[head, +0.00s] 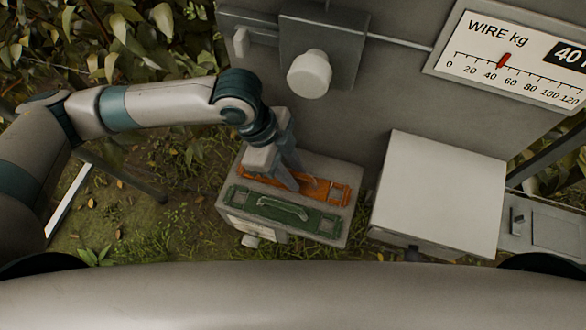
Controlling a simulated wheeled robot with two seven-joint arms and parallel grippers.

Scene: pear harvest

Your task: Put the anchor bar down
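An orange bar (336,194) with rectangular openings lies along the far side of the top of a grey box (338,172). A green bar (318,224) with a raised handle lies beside it on the near side. Neither bar is labelled, so I cannot tell by name which is the anchor bar. My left gripper (293,184) points down at the middle of the orange bar, with its fingertips at the bar's handle. The fingers and wrist hide part of the bar and handle, so I cannot tell whether they grip it. My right gripper is out of view.
A closed light grey box (445,190) stands to the right. Behind is a grey panel with a white knob (309,74) and a "WIRE kg" gauge (515,62), its red pointer between 40 and 60. Leafy plants and grass lie to the left.

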